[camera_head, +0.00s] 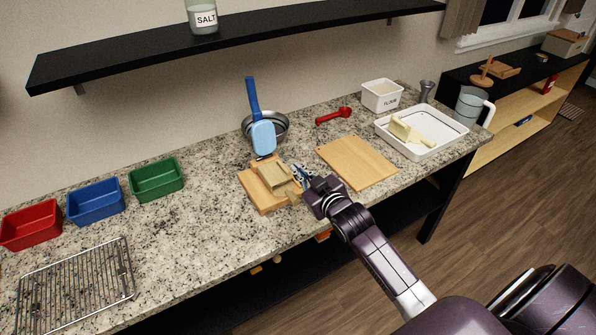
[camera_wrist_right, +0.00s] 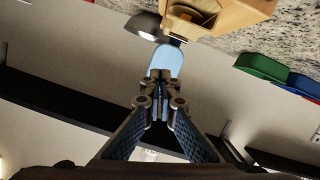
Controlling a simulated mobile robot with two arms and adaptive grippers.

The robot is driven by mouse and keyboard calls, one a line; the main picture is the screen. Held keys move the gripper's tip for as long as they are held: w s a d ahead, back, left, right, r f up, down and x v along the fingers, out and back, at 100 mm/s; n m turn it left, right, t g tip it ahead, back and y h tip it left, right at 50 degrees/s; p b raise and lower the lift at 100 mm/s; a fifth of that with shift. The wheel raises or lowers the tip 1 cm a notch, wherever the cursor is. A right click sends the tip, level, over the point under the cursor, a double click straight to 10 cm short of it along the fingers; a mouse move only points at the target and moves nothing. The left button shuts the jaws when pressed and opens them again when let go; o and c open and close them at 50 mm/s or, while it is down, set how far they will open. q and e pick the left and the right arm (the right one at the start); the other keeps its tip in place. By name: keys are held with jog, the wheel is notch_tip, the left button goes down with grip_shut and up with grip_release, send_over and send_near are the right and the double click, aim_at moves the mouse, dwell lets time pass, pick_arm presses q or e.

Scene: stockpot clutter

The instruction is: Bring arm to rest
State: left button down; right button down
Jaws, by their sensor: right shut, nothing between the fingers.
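My right arm comes in from the lower right in the head view. Its gripper (camera_head: 301,176) is over the counter, beside a wooden box-like item (camera_head: 274,177) on a small wooden board (camera_head: 258,191). In the right wrist view the fingers (camera_wrist_right: 160,78) are together with nothing between them. Beyond the fingertips there is a light blue paddle-shaped head (camera_wrist_right: 168,60), which also shows in the head view (camera_head: 263,137) leaning at a metal bowl (camera_head: 281,129). I cannot tell whether the gripper touches the wooden item. My left gripper is not in view.
Red (camera_head: 30,224), blue (camera_head: 95,201) and green (camera_head: 156,179) bins and a wire rack (camera_head: 76,287) stand left on the counter. A cutting board (camera_head: 357,162) and a white tray (camera_head: 449,130) lie right. A black shelf (camera_head: 130,66) hangs above. Free counter lies front left of the gripper.

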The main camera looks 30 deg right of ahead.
jog(key=s+a+f+g, duration=0.3)
jog(key=s+a+f, duration=0.15)
jog(key=s, duration=0.35)
jog(key=s+a+f+g, duration=0.3)
jog(key=s+f, duration=0.2)
jog(key=s, duration=0.3)
jog(key=s+a+f+m+g, duration=0.1)
jog(key=s+a+g, duration=0.15)
jog(key=s, duration=0.75)
jog(key=s+a+f+g, duration=0.15)
jog(key=s+g, duration=0.25)
jog(key=s, duration=0.6)
notch_tip(320, 180, down, 27)
jog(key=s+b, duration=0.2)
jog(key=s+d+f+g+b, duration=0.2)
jog(key=s+f, duration=1.5)
jog(key=f, duration=0.2)
jog(key=shift+d+y, duration=0.15)
jog(key=shift+y, duration=0.15)
jog(key=shift+w, duration=0.1)
